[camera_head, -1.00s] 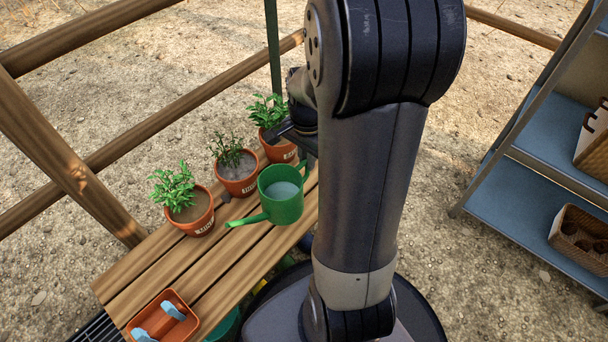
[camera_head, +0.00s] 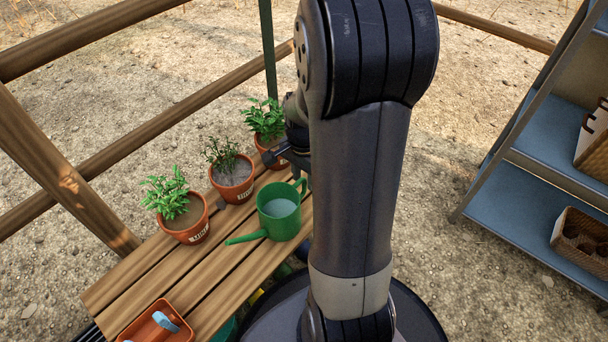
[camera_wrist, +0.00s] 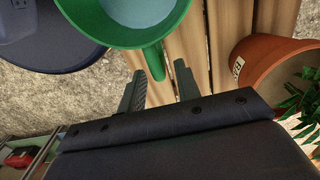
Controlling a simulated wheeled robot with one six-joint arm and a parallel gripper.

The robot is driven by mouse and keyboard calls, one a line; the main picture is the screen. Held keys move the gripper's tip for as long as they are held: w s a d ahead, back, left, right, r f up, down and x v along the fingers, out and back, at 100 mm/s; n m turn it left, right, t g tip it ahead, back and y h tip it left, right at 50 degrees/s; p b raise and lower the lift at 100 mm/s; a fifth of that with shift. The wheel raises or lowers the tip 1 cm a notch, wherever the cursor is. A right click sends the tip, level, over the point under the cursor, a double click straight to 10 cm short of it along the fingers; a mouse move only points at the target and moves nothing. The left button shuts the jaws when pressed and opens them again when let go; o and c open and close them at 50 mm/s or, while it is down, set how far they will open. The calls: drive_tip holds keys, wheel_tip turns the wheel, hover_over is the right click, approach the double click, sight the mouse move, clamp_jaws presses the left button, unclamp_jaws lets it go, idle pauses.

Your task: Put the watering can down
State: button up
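The green watering can (camera_head: 279,210) is upright near the right edge of the wooden bench (camera_head: 200,285), its spout pointing left. It appears to rest on the slats, though its underside is hidden. In the wrist view the can (camera_wrist: 130,38) is at the top, with its handle toward my gripper (camera_wrist: 160,72). The two fingers are apart, one on each side of the handle end, with a visible gap on the right side. In the head view my arm hides most of the gripper.
Three potted plants stand along the bench's far side: left (camera_head: 186,228), middle (camera_head: 233,186) and right (camera_head: 268,150), the last close to my gripper. An orange tray (camera_head: 180,338) is at the near end. A shelf (camera_head: 540,195) with baskets stands right. Bare slats lie left of the can.

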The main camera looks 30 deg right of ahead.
drive_tip(key=shift+r, duration=0.1)
wheel_tip(320, 180, up, 12)
drive_tip(key=p, duration=0.5)
wheel_tip(320, 180, down, 12)
drive_tip(key=b, duration=0.5)
drive_tip(key=shift+f, duration=0.2)
wheel_tip(320, 180, up, 3)
drive_tip(key=shift+p, duration=0.8)
drive_tip(key=shift+r+p, duration=0.3)
drive_tip(key=shift+r, duration=0.5)
